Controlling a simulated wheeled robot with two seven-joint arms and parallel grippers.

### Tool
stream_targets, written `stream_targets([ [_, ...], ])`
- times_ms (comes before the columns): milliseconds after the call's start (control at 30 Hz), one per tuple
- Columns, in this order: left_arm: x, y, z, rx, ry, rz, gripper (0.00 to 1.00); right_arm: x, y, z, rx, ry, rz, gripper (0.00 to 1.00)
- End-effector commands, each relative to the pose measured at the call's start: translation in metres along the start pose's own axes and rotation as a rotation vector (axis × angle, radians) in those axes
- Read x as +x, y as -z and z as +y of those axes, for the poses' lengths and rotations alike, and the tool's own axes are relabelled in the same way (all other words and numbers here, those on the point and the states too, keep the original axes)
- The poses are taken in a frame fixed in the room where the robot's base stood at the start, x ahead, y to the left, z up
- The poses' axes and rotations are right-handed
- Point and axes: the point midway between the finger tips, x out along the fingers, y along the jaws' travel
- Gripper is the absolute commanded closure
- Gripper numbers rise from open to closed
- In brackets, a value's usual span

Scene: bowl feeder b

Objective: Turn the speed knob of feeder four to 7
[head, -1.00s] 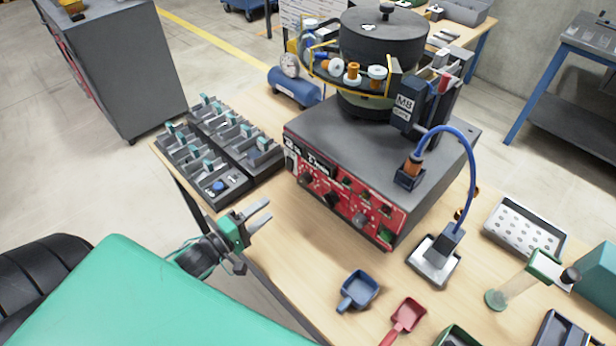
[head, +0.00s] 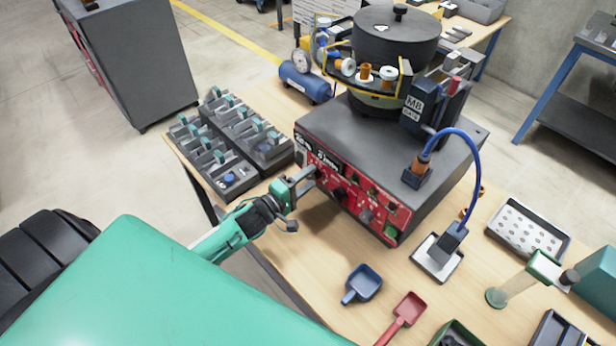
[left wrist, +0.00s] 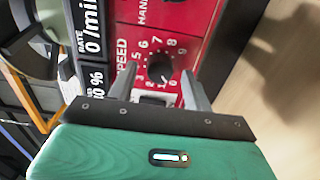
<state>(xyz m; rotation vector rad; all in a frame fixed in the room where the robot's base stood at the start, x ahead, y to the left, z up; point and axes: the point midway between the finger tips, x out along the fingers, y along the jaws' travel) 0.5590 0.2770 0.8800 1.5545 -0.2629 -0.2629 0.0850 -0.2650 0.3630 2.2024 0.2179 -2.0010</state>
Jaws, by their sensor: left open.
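In the left wrist view, the black speed knob (left wrist: 160,68) sits on the red panel (left wrist: 190,15) inside a ring of white numbers, beside the word SPEED. Its mark seems to lie toward the low numbers; I cannot read it exactly. My left gripper (head: 307,180) is at the left part of the panel. In the left wrist view its open fingers (left wrist: 158,88) lie either side of the knob's line, with no visible grip on it. My right gripper is out of view.
The bowl (head: 395,45) stands on the feeder box (head: 375,135). A compartment tray (head: 232,185) lies left of the feeder. A blue scoop (head: 362,283), a red scoop (head: 405,312) and a perforated tray (head: 530,235) lie on the table. Bare wood (head: 310,270) is clear in front.

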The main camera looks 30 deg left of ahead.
Motion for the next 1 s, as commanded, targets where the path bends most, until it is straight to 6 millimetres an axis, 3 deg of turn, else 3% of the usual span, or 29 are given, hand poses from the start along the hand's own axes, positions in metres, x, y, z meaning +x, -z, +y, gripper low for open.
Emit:
stream_targets([
  [400,0.0064,-0.0003,-0.0002,0.000,0.001,0.000,0.49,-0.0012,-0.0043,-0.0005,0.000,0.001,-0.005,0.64],
  [633,0.0063,-0.0002,-0.0002,0.000,0.001,0.000,0.94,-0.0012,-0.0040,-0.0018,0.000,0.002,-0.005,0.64],
  [1000,0.0062,-0.0001,0.0005,0.053,0.001,0.000,0.94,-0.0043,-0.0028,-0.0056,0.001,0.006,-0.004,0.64],
])
